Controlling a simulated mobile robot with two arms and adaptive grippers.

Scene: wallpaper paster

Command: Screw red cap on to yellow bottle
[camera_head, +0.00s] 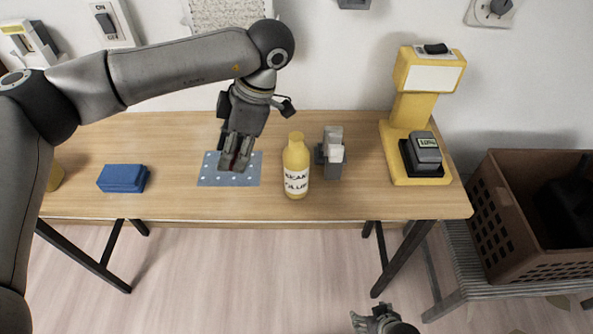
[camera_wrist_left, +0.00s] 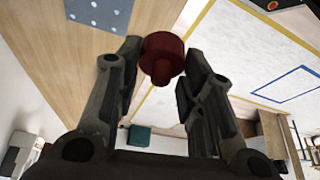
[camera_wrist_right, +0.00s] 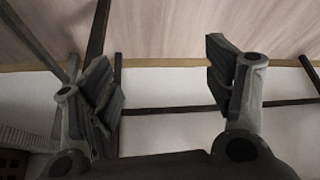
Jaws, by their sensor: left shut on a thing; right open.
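The yellow bottle (camera_head: 296,178) stands upright on the wooden table, with a white label with dark print. My left gripper (camera_head: 236,158) points down above the blue dotted mat, to the left of the bottle and apart from it. In the left wrist view, my left gripper (camera_wrist_left: 161,62) is shut on the dark red cap (camera_wrist_left: 162,52), held at its fingertips with a narrower stub showing. In the head view the cap is mostly hidden by the fingers. My right gripper (camera_head: 366,318) is low in front of the table, and it shows open and empty in the right wrist view (camera_wrist_right: 168,85).
The blue dotted mat (camera_head: 215,180) lies below my left gripper. A blue block (camera_head: 122,178) is at the left. A grey device (camera_head: 332,160) stands close right of the bottle, then a yellow stand (camera_head: 398,135). A brown crate (camera_head: 505,215) is beside the table.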

